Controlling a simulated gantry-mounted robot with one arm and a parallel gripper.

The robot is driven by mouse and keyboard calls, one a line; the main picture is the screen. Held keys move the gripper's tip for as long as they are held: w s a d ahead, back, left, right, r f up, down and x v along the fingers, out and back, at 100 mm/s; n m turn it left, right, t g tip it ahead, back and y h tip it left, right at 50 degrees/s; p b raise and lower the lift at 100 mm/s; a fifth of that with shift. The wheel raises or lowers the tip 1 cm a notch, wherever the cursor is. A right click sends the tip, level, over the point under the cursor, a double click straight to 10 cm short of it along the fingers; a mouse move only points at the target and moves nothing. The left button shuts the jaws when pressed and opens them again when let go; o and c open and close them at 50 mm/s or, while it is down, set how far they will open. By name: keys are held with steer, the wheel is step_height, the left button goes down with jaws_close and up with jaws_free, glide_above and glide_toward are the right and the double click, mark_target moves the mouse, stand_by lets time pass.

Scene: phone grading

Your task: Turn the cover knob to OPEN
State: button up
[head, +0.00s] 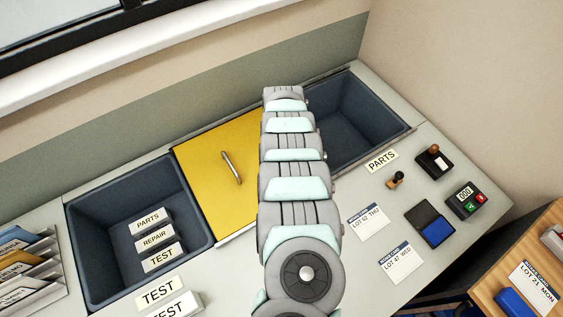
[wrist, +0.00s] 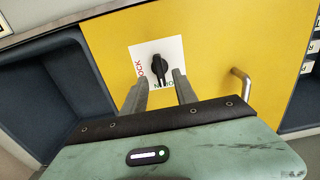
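The cover knob (wrist: 159,68) is black and sits on a white plate (wrist: 175,48) on the yellow cover (wrist: 230,45). Red letters, partly readable as LOCK, run along the plate's left side. Green letters at its lower edge are partly hidden by my gripper. The knob's bar runs roughly up and down in the wrist view; which end is the pointer is unclear. My gripper (wrist: 160,76) is open, its fingertips apart on either side of the knob's lower part. Contact cannot be told. In the head view my arm hides the knob, while the yellow cover (head: 200,165) shows beside it.
A metal handle (wrist: 241,86) stands up from the cover, right of my gripper in the wrist view. Dark open bins flank the cover; the left one (head: 95,215) holds labelled blocks. Stamps, cards and a keypad device (head: 465,200) lie on the counter at right.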

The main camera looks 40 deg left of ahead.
step_height(320, 180, up, 7)
stand_by(0.3)
steer(key=shift+f, duration=0.1)
stand_by(0.4)
